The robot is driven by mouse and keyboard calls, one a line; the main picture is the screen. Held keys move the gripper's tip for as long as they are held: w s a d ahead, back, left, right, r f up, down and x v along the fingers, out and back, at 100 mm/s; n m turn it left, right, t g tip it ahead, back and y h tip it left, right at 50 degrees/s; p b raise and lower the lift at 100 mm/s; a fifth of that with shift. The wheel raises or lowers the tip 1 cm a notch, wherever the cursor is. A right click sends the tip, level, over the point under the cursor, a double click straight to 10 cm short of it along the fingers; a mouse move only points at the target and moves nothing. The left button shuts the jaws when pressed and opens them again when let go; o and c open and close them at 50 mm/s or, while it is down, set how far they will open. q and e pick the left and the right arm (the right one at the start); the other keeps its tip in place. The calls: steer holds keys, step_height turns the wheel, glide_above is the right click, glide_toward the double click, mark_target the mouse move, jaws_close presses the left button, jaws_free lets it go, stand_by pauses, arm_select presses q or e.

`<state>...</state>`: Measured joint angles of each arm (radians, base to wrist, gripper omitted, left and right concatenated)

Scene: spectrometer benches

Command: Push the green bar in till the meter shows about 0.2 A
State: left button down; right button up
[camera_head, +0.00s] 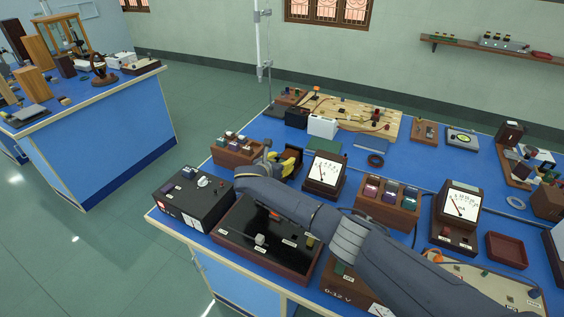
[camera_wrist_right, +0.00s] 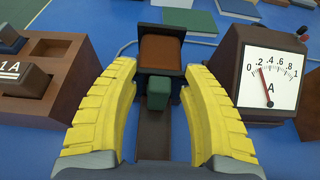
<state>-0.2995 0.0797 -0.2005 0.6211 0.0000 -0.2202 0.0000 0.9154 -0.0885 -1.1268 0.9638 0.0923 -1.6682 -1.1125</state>
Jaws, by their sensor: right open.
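The green bar (camera_wrist_right: 158,93) stands out from a dark frame holding a brown block (camera_wrist_right: 161,52), above a brown channel, in the right wrist view. My right gripper (camera_wrist_right: 158,74) is open, with a yellow finger on each side of the bar. Gaps show between the bar and both fingers. The meter marked A (camera_wrist_right: 268,82) stands to the right, its red needle close to the .2 mark. In the head view the meter (camera_head: 324,172) is just right of my right gripper (camera_head: 291,160), which hides the bar. My left gripper is not in view.
A wooden block with a part marked 1A (camera_wrist_right: 22,80) stands close left of the gripper. A black-topped box (camera_head: 262,238) lies below my right arm. A wooden case with several coloured parts (camera_head: 389,203) and a second meter (camera_head: 459,207) stand to the right.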

steer(key=shift+o, duration=0.2)
jaws_close()
stand_by(0.3)
